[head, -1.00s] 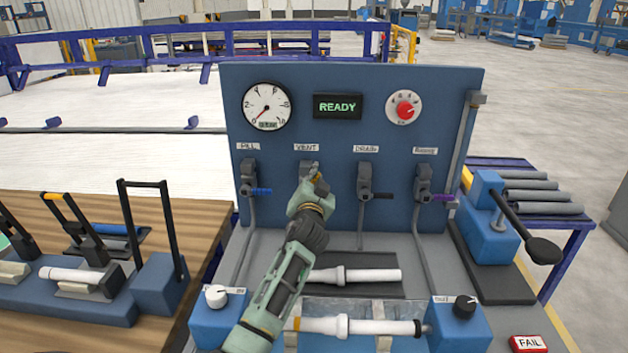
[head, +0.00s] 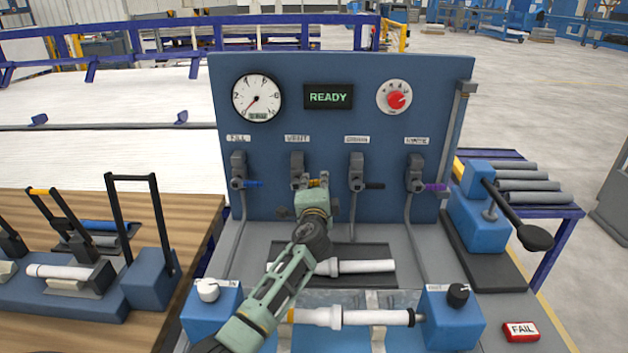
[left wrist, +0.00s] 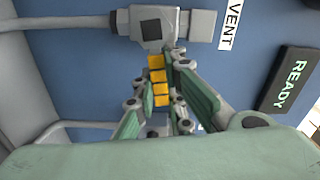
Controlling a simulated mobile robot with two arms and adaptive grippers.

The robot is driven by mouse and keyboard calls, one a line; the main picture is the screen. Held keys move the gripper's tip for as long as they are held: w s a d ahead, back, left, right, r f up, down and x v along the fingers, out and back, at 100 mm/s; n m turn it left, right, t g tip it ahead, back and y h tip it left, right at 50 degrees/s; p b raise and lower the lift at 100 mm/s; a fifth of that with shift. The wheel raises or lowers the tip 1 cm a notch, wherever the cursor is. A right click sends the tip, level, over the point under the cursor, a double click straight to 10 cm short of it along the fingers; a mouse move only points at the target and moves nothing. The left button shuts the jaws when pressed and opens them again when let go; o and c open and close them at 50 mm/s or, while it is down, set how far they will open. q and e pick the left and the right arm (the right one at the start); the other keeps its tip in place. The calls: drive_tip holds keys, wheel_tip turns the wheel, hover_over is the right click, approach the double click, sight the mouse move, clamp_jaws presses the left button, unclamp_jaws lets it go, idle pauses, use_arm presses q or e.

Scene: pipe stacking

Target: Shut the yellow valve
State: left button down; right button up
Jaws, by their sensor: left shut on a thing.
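The yellow valve's grey body (head: 297,162) sits on the blue panel under the VENT label. In the left wrist view its yellow handle (left wrist: 158,82) runs from the grey body down between my fingers, at about a right angle to the grey pipe. My left gripper (head: 314,184) is at this valve, in front of the panel, and is shut on the yellow handle. In the head view the gripper hides most of the handle. My right gripper is in neither view.
Blue (head: 253,184), black (head: 374,186) and purple (head: 437,187) valve handles flank it, all pointing right. Above are a gauge (head: 257,98), a READY display (head: 328,96) and a red knob (head: 395,98). White pipes (head: 362,267) lie below, near my arm.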

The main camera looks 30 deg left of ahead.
use_arm(q)
drive_tip(key=shift+d+f+m, duration=0.1)
drive_tip(key=shift+f+m, duration=0.45)
drive_tip(key=shift+m, duration=0.35)
drive_tip(key=shift+f, duration=0.1)
drive_tip(key=c, duration=1.8)
unclamp_jaws()
drive_tip(key=shift+s, duration=0.15)
drive_tip(key=v, duration=1.1)
drive_tip(key=shift+s+d, duration=0.3)
drive_tip(key=shift+d, duration=0.05)
